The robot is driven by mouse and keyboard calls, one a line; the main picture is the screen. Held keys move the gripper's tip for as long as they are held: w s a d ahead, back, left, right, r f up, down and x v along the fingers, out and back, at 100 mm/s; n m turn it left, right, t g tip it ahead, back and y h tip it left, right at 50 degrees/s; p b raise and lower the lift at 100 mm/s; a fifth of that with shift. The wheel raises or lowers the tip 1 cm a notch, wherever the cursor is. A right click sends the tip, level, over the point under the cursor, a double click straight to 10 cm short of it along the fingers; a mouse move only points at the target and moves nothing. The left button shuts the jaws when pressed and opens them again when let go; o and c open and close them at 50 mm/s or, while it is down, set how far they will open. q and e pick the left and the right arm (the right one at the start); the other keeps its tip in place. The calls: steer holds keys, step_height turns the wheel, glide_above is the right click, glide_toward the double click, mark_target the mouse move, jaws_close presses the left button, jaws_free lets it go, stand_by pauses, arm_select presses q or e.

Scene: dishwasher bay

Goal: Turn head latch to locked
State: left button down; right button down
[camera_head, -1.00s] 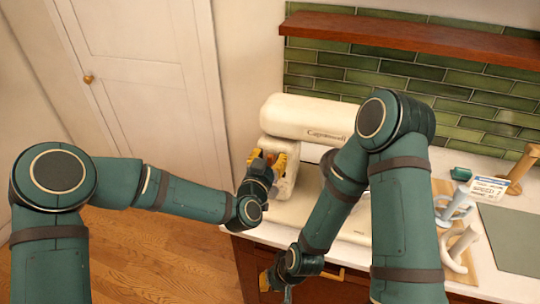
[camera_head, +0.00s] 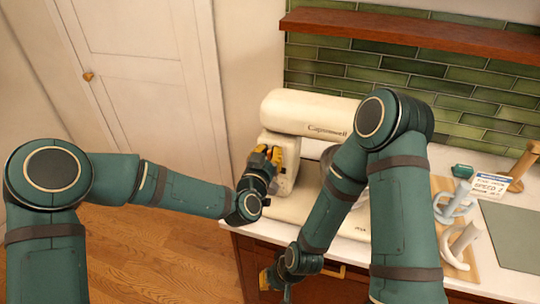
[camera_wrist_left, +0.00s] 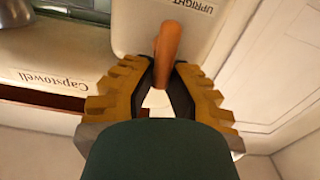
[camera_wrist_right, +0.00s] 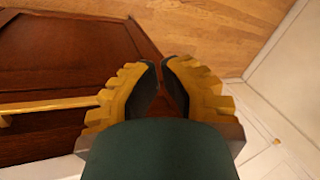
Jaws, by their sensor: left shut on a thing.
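A cream stand mixer (camera_head: 308,114) with "Capstowell" on its head stands on the counter. My left gripper (camera_head: 265,156) is at the upper part of its column, on the left side. In the left wrist view the latch, a copper-brown lever (camera_wrist_left: 167,48), stands out from the cream housing below the word "UPRIGHT". My left gripper (camera_wrist_left: 163,82) is shut on this lever, whose lower end shows between the pads. My right gripper (camera_head: 272,279) hangs low in front of the cabinet; in the right wrist view it (camera_wrist_right: 163,68) is empty, its pads almost together.
A green tile wall and a brown shelf (camera_head: 410,34) are behind. The cabinet front with its brass handle (camera_wrist_right: 50,105) lies close to my right gripper. The floor at left is clear.

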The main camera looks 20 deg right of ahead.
arm_select(q)
steer(key=n+b, duration=0.1)
steer(key=b, duration=0.1)
steer(key=n+b, duration=0.3)
steer(key=shift+w+a+f+b, duration=0.25)
steer(key=shift+a+f+b, duration=0.05)
steer(key=shift+b, duration=0.05)
steer(key=shift+w+a+f+n+b, duration=0.15)
steer(key=shift+a+f+n+b, duration=0.1)
steer(key=shift+n+b, duration=1.95)
steer(key=shift+w+a+f+n+b, duration=0.1)
steer(key=shift+f+n+b, duration=0.1)
steer(key=shift+n+b, duration=2)
steer(key=shift+w+a+f+n+b, duration=0.15)
steer(key=shift+a+f+n+b, duration=0.1)
steer(key=shift+n+b, duration=1.95)
arm_select(e)
step_height(320, 180, down, 20)
steer(key=shift+s+a, duration=0.25)
steer(key=shift+s, duration=0.15)
arm_select(q)
steer(key=c, duration=1)
jaws_free()
steer(key=shift+d, duration=0.1)
steer(key=shift+o, duration=0.2)
steer(key=shift+f, duration=0.1)
